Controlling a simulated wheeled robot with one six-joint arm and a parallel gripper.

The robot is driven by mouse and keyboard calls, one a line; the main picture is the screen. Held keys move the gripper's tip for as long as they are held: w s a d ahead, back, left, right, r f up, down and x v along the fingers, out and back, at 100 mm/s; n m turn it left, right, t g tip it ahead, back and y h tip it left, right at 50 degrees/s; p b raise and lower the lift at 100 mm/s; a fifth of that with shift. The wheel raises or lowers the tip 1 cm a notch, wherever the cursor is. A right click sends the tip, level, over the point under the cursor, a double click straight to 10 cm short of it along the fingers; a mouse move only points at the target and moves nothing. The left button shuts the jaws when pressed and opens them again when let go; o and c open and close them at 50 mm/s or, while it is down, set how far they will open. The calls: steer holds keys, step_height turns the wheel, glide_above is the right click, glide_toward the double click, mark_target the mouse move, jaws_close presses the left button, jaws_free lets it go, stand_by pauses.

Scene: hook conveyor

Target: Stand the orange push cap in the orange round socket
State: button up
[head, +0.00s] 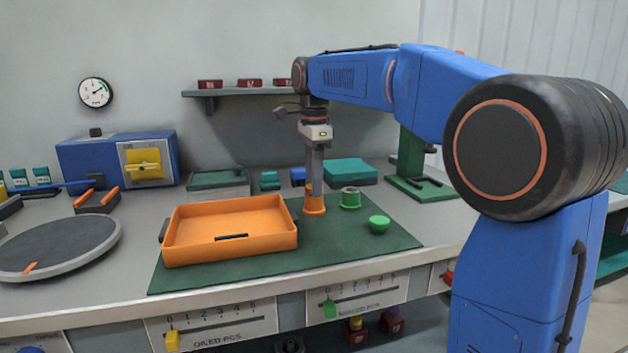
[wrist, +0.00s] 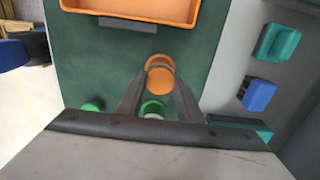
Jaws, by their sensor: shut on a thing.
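My gripper (head: 314,184) points straight down over the green mat and is shut on the orange push cap (head: 309,188), which is mostly hidden behind the fingers. The orange round socket (head: 314,208) stands on the mat directly below. In the wrist view the cap (wrist: 160,82) shows between the fingertips (wrist: 158,92). Part of the socket (wrist: 158,60) shows just beyond the cap's edge, towards the tray. The two overlap in both views, and I cannot tell whether the cap touches the socket or is in it.
An orange tray (head: 230,250) lies left of the socket. A green round socket (head: 350,199) and a green cap (head: 379,224) are close on the right. A teal box (head: 350,172) stands behind.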

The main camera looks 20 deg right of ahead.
steer(key=shift+f, duration=0.1)
steer(key=o, duration=1.1)
